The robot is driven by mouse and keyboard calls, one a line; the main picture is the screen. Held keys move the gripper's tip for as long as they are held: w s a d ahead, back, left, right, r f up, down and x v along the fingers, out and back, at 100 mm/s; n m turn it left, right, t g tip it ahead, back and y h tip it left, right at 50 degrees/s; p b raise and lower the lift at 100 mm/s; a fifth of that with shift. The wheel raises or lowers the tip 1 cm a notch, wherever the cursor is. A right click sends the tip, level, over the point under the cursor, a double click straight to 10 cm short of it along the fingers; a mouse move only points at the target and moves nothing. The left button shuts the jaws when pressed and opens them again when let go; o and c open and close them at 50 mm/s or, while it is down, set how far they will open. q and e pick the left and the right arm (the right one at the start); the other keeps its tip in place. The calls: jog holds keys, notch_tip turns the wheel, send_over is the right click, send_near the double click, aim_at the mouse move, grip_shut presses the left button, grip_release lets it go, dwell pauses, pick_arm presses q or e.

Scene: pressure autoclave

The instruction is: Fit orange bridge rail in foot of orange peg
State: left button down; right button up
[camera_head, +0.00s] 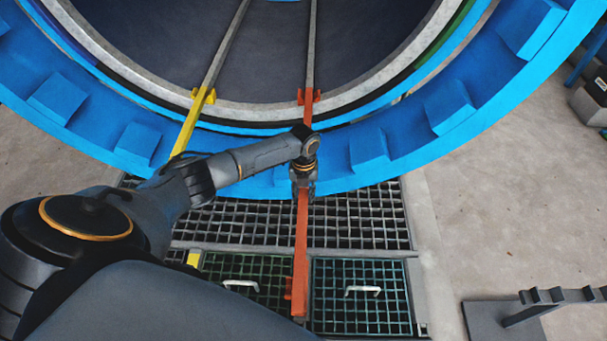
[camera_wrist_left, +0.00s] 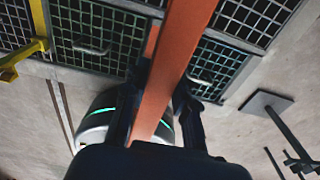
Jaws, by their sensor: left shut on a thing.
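The orange bridge rail (camera_head: 301,240) is a long straight bar running from the autoclave rim towards me over the floor grating. My left gripper (camera_head: 303,188) is shut on it partway along; in the left wrist view the rail (camera_wrist_left: 179,50) passes between the two fingers (camera_wrist_left: 158,105). Its near end overlaps a small orange part (camera_head: 288,288), probably the orange peg's foot; I cannot tell whether they touch. My right gripper is out of view.
A yellow rail (camera_head: 187,128) and yellow bracket (camera_head: 203,96) lie to the left, partly behind my arm. Grating panels with white handles (camera_head: 362,290) lie below. A grey stand (camera_head: 500,318) is at right; floor between is clear.

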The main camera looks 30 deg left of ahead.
pick_arm(q)
jog(key=shift+w, duration=0.1)
jog(key=c, duration=1)
grip_release()
jog(key=shift+f, duration=0.15)
jog(key=r, duration=1.2)
jog(key=shift+w+a+r, duration=0.1)
jog(key=shift+w+a, duration=0.1)
